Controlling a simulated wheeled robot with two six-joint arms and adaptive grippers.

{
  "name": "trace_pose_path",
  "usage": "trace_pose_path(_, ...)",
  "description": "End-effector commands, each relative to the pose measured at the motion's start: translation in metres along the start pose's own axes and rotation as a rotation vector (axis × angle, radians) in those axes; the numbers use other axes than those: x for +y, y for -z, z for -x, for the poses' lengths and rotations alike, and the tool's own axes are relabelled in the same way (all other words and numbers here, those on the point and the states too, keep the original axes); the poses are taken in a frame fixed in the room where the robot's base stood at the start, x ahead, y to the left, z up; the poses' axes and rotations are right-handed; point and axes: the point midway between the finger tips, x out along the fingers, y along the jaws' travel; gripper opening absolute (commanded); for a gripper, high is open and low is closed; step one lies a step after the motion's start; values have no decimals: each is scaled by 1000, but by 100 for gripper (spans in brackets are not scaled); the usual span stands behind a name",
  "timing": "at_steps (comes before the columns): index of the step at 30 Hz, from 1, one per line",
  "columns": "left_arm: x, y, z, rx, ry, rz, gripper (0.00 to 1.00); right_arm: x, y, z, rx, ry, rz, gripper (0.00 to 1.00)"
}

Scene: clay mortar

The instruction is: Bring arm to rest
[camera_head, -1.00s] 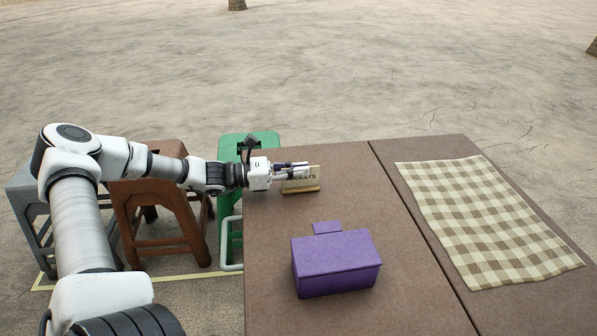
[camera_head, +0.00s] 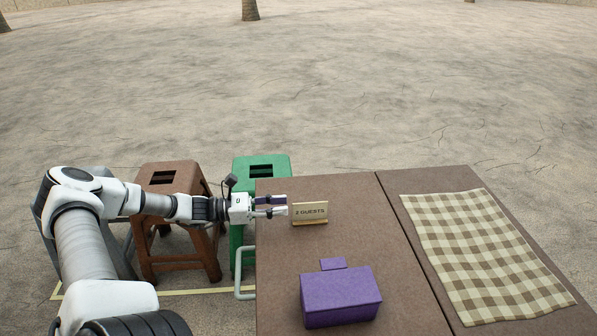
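My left arm reaches in from the left over the stools. My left gripper (camera_head: 271,205) is over the left edge of the brown table (camera_head: 408,298). Its two fingers are spread apart with nothing between them. A small wooden sign reading "2 GUESTS" (camera_head: 310,212) stands upright on the table, just right of the fingertips and apart from them. My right gripper is not in view.
A purple box (camera_head: 341,296) sits near the table's front, with a small purple flat piece (camera_head: 333,263) behind it. A checked cloth (camera_head: 487,252) lies on the right. A green stool (camera_head: 262,167) and a brown stool (camera_head: 170,178) stand left of the table.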

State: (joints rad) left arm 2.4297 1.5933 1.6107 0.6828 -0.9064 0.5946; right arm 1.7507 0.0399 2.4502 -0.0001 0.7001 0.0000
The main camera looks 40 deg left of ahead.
Motion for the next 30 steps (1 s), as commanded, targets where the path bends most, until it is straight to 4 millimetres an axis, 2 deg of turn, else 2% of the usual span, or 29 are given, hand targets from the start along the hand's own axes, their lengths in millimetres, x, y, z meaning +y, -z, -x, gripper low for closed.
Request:
trace_pose_path(1,1,-8,12,4,-4,3,31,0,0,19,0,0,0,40)
trace_pose_path(4,0,-4,29,3,-2,1,31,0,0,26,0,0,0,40)
trace_pose_path(7,0,-1,38,0,-1,0,31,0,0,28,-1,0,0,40)
trace_pose_path(25,0,0,39,0,0,0,31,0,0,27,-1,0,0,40)
trace_pose_path(28,0,-12,39,0,0,-1,31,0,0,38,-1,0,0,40)
trace_pose_path(30,0,-27,39,0,0,0,31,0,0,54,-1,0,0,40)
